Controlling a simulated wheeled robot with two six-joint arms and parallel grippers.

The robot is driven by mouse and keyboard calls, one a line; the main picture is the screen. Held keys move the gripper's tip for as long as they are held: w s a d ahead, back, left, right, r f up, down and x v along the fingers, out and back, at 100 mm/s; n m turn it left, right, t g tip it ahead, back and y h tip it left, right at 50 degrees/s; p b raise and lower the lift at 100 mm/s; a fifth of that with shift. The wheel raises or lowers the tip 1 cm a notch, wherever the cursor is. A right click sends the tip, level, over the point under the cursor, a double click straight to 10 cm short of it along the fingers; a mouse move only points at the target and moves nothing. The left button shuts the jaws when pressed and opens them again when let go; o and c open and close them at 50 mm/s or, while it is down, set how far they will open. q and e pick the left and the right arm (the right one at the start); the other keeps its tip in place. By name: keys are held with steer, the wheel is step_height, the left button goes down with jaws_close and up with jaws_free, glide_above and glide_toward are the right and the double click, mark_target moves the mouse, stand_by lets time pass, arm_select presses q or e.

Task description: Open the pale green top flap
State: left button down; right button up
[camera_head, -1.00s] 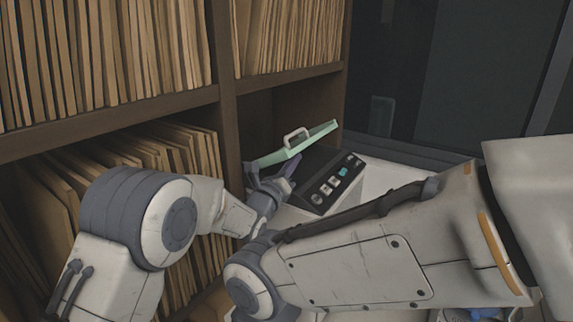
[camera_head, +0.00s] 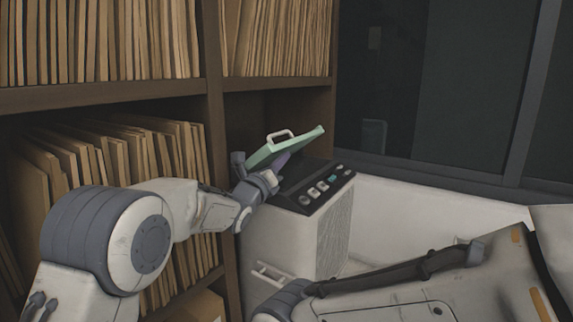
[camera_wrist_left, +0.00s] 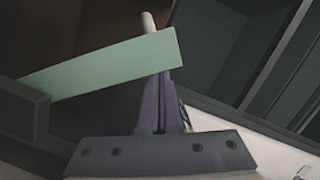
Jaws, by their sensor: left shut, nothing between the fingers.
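The pale green top flap (camera_head: 308,141) is raised at a slant above the press (camera_head: 290,238), with a gap between it and the dark top. A pale handle (camera_head: 281,135) stands on the flap. My left gripper (camera_head: 284,160) is shut and empty, its purple fingers at the flap's lower side. In the left wrist view, the shut fingertips (camera_wrist_left: 161,76) overlap the green flap (camera_wrist_left: 100,70) near its right end. I cannot tell whether they touch it. My right arm crosses the lower right, but its gripper is out of view.
A control panel (camera_head: 325,186) with several buttons lies along the press's top front edge. A wooden shelf (camera_head: 110,96) packed with brown folders stands at the left, close to my left arm. A pale surface (camera_head: 420,212) and a dark window (camera_head: 430,90) lie to the right.

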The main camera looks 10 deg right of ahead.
arm_select(q)
steer(key=shift+s+a+f+b, duration=0.2)
steer(key=shift+a+b, duration=0.15)
steer(key=shift+b, duration=0.05)
steer(key=b+v, duration=0.7)
steer(key=v, duration=0.3)
steer(key=s+f+n+y, duration=0.1)
steer(key=f+n, duration=0.1)
steer(key=s+f+n+g+y, duration=0.1)
steer(key=f+n, duration=0.2)
steer(key=s+f+n+g+y, duration=0.1)
steer(key=s+f+n+y, duration=0.1)
steer(key=n, duration=0.1)
steer(key=shift+a+f, duration=0.3)
steer(key=s+a+f+n+g+y+b, duration=0.1)
steer(key=s+a+f+n+g+y, duration=0.25)
steer(key=s+f+n, duration=0.55)
steer(key=s+a+f+n+g+y+b, duration=0.1)
steer(key=s+a+f+n+g+y, duration=0.15)
steer(key=s+f+n+g, duration=0.55)
steer(key=s+a+f+n+g+y, duration=0.1)
steer(key=s+a+f+n, duration=0.2)
steer(key=s, duration=0.6)
steer(key=s+a+f+n+g+y, duration=0.1)
steer(key=s+a+f+n, duration=0.1)
steer(key=s, duration=0.7)
steer(key=shift+s+a+f+n, duration=0.4)
steer(key=shift+a+n, duration=0.1)
steer(key=shift+a, duration=0.6)
